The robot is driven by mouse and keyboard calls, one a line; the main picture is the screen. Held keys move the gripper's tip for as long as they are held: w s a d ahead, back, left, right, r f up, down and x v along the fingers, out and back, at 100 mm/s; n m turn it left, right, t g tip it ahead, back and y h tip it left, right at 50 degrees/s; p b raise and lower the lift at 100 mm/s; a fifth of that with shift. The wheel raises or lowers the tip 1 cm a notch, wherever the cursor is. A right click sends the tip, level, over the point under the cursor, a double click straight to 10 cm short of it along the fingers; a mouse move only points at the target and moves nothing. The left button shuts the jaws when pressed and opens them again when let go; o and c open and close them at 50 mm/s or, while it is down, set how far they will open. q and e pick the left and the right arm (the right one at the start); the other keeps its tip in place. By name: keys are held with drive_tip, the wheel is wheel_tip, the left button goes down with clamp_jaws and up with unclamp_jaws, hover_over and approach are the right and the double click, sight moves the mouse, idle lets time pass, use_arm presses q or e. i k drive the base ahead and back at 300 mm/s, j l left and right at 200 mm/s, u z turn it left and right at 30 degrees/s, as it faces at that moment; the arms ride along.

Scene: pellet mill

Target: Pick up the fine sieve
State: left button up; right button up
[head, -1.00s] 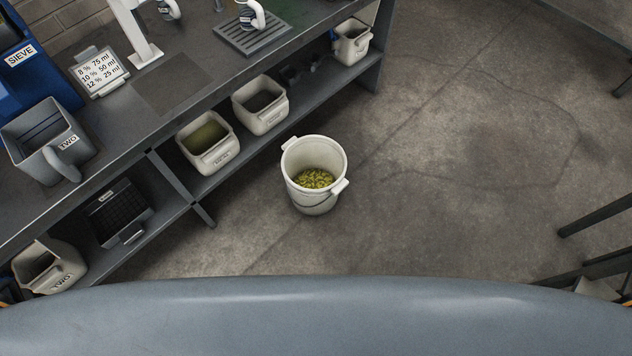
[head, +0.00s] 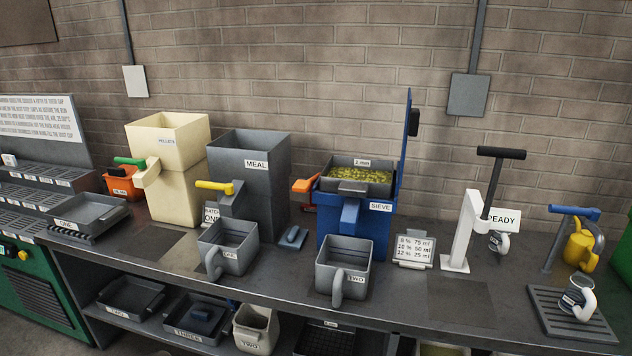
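A grey sieve tray (head: 352,186) with a label that seems to read "2 mm" sits in the top of the blue sieve machine (head: 352,228). It holds yellow-green pellets, and the machine's blue lid stands raised at its right. A dark mesh tray (head: 322,340) lies on the lower shelf below the bench, partly cut off by the picture's bottom edge. Its small label is not legible, so I cannot tell for sure which of the two is the fine sieve. Neither of my grippers is in view.
Grey jugs ONE (head: 228,248) and TWO (head: 343,268) stand at the bench's front. The meal hopper (head: 262,165), pellets hopper (head: 172,160) and white press stand (head: 468,225) stand behind or beside them. The lower shelf holds trays and a cream jug (head: 256,328).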

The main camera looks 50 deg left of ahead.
sight(357, 176)
drive_tip(key=u, duration=1.3)
